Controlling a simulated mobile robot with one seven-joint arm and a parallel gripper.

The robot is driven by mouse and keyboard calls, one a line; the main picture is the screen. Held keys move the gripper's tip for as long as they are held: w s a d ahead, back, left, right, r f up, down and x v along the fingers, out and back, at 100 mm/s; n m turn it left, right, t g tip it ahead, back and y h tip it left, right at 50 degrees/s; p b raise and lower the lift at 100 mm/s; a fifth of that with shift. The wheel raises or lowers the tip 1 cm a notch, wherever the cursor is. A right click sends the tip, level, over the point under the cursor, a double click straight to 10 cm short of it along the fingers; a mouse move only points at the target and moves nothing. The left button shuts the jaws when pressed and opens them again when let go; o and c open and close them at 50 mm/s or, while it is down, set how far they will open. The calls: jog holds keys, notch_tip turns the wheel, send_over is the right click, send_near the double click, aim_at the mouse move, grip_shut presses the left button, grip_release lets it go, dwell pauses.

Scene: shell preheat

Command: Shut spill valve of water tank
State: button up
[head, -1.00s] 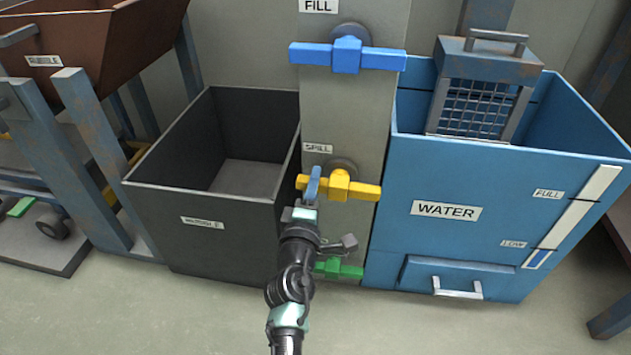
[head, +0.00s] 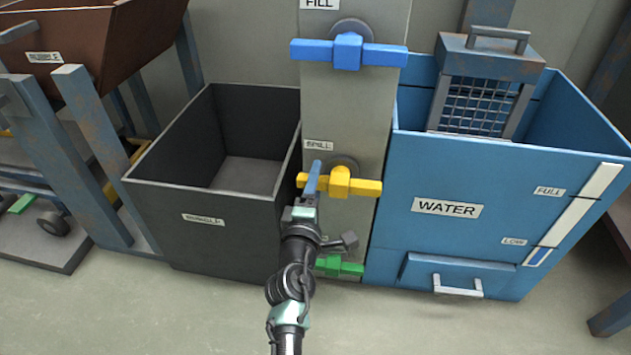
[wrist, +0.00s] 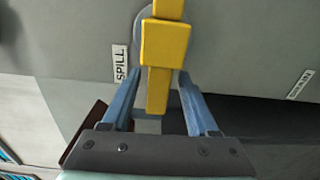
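The yellow spill valve handle (head: 341,182) sits crosswise on the grey column, beside the SPILL label (head: 318,146). In the wrist view the handle (wrist: 165,45) runs down between my fingers. My gripper (head: 314,178) is at the handle's left end in the head view. In the wrist view my gripper (wrist: 158,103) is open, with one blue finger on each side of the handle's end and a gap on both sides. The blue water tank (head: 390,215) stands right of the column. Whether the fingertips overlap the handle in depth is hard to tell.
A blue fill valve handle (head: 348,51) is above on the column. A green handle (head: 338,267) is below, partly behind my arm. A dark open bin (head: 205,235) stands close on the left. The floor (head: 150,315) in front is clear.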

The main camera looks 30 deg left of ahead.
jog(key=p+v, duration=0.2)
jog(key=v, duration=1.1)
jog(key=shift+r, duration=0.1)
